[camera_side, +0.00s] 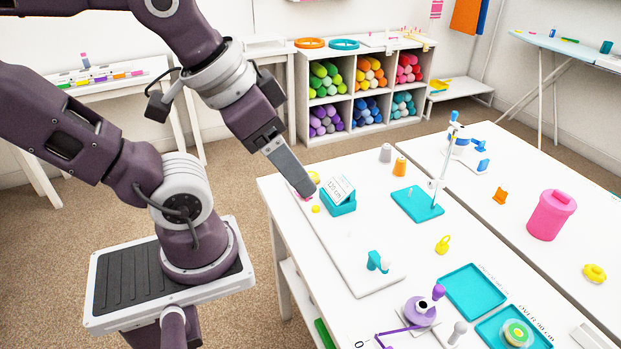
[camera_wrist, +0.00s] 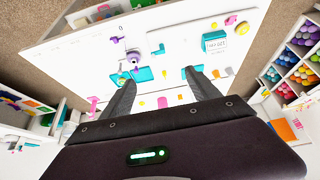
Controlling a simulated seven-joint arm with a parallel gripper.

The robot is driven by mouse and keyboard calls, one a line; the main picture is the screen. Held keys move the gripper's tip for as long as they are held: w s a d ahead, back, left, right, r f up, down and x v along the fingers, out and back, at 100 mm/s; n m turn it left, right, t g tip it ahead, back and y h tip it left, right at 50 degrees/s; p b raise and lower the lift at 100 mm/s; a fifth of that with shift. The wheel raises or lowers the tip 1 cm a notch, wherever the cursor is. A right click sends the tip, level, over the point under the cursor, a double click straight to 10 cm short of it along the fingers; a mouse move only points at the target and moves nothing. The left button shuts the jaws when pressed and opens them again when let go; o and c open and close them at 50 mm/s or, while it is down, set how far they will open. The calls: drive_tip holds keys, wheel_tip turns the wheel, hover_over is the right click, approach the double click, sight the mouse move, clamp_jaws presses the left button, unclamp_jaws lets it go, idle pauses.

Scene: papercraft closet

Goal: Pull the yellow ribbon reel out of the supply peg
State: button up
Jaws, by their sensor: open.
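My gripper (camera_side: 306,190) is open, its fingers pointing down over the left end of the white worktable (camera_side: 365,290). In the wrist view both fingers (camera_wrist: 160,76) are spread with nothing between them. A yellow piece (camera_side: 313,177) shows partly behind the fingertips in the side view; a yellow piece beside a pink one also shows at the top of the wrist view (camera_wrist: 231,20). I cannot tell whether this is the ribbon reel on its peg. Another yellow piece with a loop (camera_side: 443,245) stands mid-table, and a yellow ring-like piece (camera_side: 594,273) lies farther right.
A teal box with a printed card (camera_side: 340,197) stands close to the right of my gripper. A teal plate with a white post (camera_side: 418,204) is beyond it. A purple dispenser (camera_side: 420,309) and teal trays (camera_side: 475,290) fill the near end. Part of the white board is bare.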

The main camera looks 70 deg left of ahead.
drive_tip(key=shift+o, duration=0.2)
drive_tip(key=w+a+f+n+g, duration=0.25)
drive_tip(key=w+a+n, duration=0.65)
drive_tip(key=w+a, duration=0.45)
drive_tip(key=n+g, duration=0.3)
drive_tip(key=n, duration=0.8)
approach(310, 171)
drive_tip(key=d, duration=0.2)
drive_tip(key=f, duration=0.8)
drive_tip(key=shift+s+a+f, duration=0.25)
drive_tip(key=shift+a+f, duration=0.05)
drive_tip(key=shift+f, duration=0.05)
drive_tip(key=shift+c, duration=0.5)
